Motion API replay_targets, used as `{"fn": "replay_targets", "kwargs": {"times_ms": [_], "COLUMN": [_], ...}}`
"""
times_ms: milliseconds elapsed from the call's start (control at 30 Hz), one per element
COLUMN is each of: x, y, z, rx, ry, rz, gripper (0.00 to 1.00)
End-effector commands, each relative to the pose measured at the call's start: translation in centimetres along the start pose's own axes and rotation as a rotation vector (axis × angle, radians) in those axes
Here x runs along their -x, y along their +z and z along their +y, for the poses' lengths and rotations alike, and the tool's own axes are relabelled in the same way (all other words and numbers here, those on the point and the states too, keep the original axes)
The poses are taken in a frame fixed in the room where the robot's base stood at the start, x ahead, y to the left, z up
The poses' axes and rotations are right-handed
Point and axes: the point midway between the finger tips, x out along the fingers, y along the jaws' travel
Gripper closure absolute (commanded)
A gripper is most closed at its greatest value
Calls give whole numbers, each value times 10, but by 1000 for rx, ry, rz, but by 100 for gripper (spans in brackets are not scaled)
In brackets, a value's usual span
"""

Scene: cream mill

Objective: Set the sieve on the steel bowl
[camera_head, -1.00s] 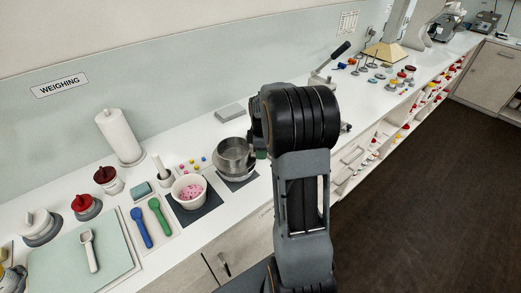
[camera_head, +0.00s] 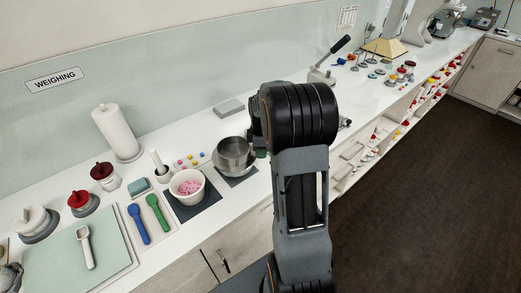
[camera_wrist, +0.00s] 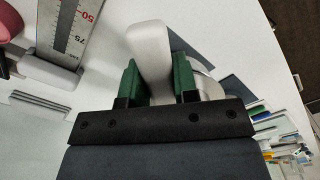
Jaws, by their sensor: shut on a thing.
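The steel sieve (camera_head: 233,150) shows in the head view as a round, straight-sided metal ring. It is over the steel bowl (camera_head: 234,173), whose rounded side shows below it; I cannot tell whether they touch. My gripper (camera_wrist: 158,82) has green fingers shut on a pale handle (camera_wrist: 150,48), which seems to be the sieve's. A curved metal edge, of sieve or bowl, shows behind the right finger in the wrist view. In the head view my gripper is mostly hidden behind my arm, just right of the sieve.
A white bowl of pink pieces (camera_head: 187,187) stands left of the steel bowl on a dark mat (camera_head: 197,210). Blue (camera_head: 138,224) and green (camera_head: 157,213) scoops lie further left. A grey block (camera_head: 228,107) lies behind. A lever press (camera_head: 322,76) stands to the right.

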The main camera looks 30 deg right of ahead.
Motion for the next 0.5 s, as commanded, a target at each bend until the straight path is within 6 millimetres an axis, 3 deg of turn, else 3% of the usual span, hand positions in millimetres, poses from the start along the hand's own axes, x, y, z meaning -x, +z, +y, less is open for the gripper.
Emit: {"fn": "replay_targets", "kwargs": {"times_ms": [500], "x": [-4], "y": [0], "z": [0], "rx": [0], "ry": [1], "rz": [0], "gripper": [100]}}
